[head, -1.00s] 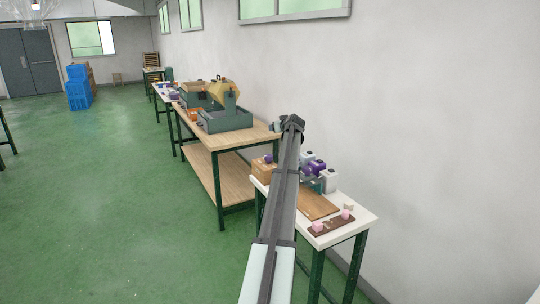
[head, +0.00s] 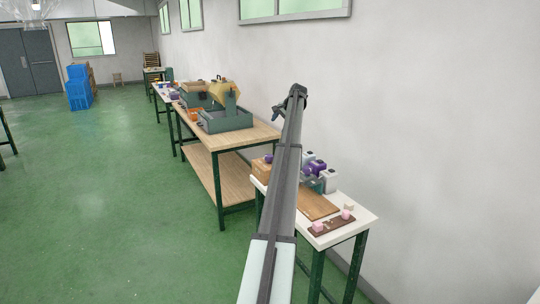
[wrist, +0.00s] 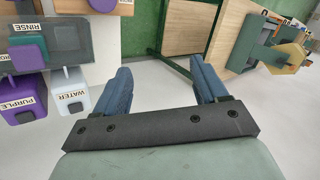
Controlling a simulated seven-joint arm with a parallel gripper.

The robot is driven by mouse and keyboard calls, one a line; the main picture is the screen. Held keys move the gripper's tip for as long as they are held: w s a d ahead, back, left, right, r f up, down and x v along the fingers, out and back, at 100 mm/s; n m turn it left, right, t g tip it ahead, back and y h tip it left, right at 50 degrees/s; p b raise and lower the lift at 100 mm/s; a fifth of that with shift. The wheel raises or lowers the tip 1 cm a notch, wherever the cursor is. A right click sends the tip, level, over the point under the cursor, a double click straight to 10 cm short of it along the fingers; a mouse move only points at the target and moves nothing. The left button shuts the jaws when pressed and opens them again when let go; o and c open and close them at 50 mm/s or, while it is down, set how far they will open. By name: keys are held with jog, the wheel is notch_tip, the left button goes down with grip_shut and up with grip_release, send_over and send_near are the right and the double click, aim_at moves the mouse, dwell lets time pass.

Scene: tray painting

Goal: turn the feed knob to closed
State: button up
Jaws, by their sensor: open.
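I cannot make out for sure which part is the feed knob. A grey-green machine (head: 228,119) with a yellow part (head: 223,92) on top stands on the wooden-topped table. The machine also shows at the upper right of the wrist view (wrist: 262,40), its details too small to read. My gripper (wrist: 160,76) is open, with nothing between its blue fingers. In the head view my gripper (head: 292,98) is at the end of the raised arm, right of the machine in the picture and above the tables.
The white table (head: 358,219) holds a brown board (head: 318,204), pink pieces and purple and white jars. In the wrist view, a purple jar (wrist: 26,108), a water jar (wrist: 75,103) and a rinse container (wrist: 70,42) sit left of the gripper. Green floor (head: 120,180) lies open left.

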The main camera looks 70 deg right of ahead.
aim_at(269, 155)
jog(key=s+a+f+m+g+y, duration=0.15)
jog(key=a+m+y, duration=0.35)
jog(key=m, duration=0.9)
jog(key=shift+h, duration=0.6)
jog(key=x, duration=1.4)
jog(key=shift+a+f, duration=0.1)
jog(key=shift+a, duration=0.1)
jog(key=c, duration=1)
